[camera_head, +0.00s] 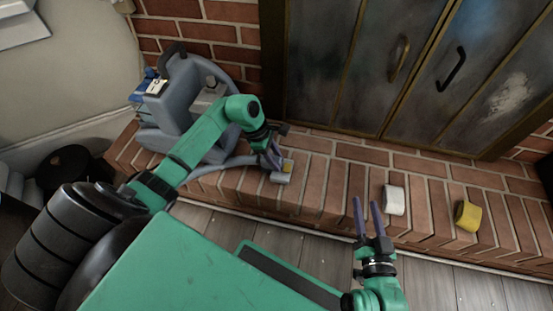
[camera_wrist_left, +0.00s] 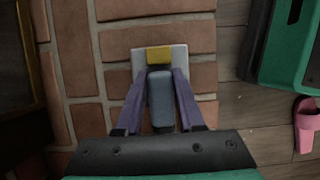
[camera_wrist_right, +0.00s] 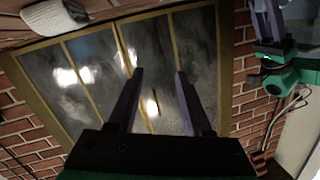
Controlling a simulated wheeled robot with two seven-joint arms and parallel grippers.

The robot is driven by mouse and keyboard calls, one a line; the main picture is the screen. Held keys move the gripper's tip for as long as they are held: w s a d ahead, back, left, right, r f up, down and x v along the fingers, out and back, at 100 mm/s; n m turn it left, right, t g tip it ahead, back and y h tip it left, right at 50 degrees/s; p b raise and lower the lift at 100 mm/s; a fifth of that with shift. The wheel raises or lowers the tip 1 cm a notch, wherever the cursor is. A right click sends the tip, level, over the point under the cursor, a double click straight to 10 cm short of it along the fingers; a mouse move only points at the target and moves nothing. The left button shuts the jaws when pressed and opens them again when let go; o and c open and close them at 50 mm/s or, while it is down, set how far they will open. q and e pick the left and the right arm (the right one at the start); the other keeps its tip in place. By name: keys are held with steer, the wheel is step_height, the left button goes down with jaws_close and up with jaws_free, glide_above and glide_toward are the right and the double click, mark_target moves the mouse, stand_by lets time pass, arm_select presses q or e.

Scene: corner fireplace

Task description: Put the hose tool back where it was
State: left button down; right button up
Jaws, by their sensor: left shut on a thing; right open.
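The hose tool (camera_head: 281,177) is a grey nozzle head with a yellow patch, low over the brick hearth ledge. In the left wrist view the hose tool (camera_wrist_left: 160,95) sits between the purple fingers. My left gripper (camera_head: 275,158) is shut on it. I cannot tell whether its head touches the bricks. A grey-blue vacuum-like machine (camera_head: 172,117) stands on the ledge to the left, and a grey hose (camera_head: 222,163) runs from it toward the tool. My right gripper (camera_head: 368,207) is open and empty in front of the ledge; its fingers also show in the right wrist view (camera_wrist_right: 155,90).
A white roll (camera_head: 393,200) and a yellow roll (camera_head: 468,215) lie on the brick ledge (camera_head: 333,180) at the right. Metal fireplace doors (camera_head: 335,70) stand behind it. A pink object (camera_wrist_left: 307,125) lies on the wood floor. The ledge between tool and white roll is clear.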

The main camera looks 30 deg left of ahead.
steer(key=shift+w+r, duration=0.1)
steer(key=shift+r, duration=0.1)
arm_select(q)
steer(key=c, duration=0.5)
jaws_free()
arm_select(e)
steer(key=shift+w+r+t, duration=0.4)
steer(key=shift+w+r, duration=0.15)
steer(key=shift+r, duration=0.2)
steer(key=shift+s+f, duration=0.1)
